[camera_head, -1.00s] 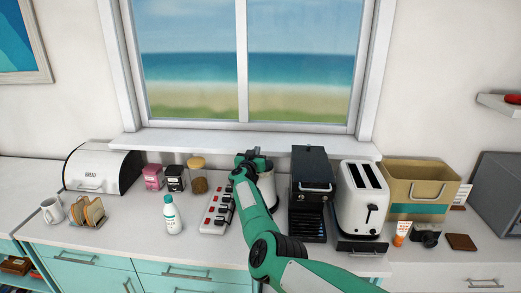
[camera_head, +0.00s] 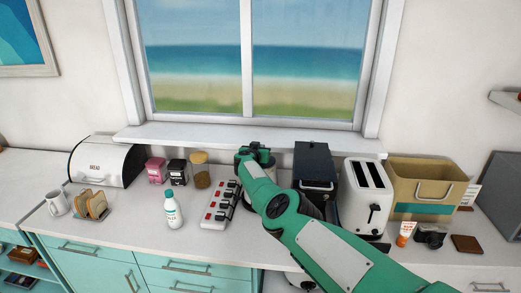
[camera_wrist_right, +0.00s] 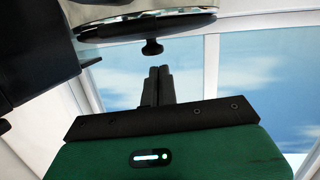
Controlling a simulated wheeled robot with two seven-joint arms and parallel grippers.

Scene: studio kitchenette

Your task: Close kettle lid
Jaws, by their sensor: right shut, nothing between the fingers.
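In the right wrist view the kettle lid (camera_wrist_right: 150,27) shows near the top as a dark-edged disc with a black knob (camera_wrist_right: 152,47). Part of the pale kettle body (camera_wrist_right: 115,8) shows beyond it. I cannot tell whether the lid is fully seated. My right gripper (camera_head: 255,149) is at the back of the counter, near the window sill; the kettle is mostly hidden by my right arm in the head view. In the wrist view the right fingers (camera_wrist_right: 159,72) are together and empty, in line with the knob and apart from it. My left gripper is out of view.
A black coffee machine (camera_head: 314,163) and white toaster (camera_head: 366,195) stand right of my arm. A power strip (camera_head: 220,205), white bottle (camera_head: 172,210) and jar (camera_head: 200,170) are to the left. The window sill (camera_head: 200,134) runs behind.

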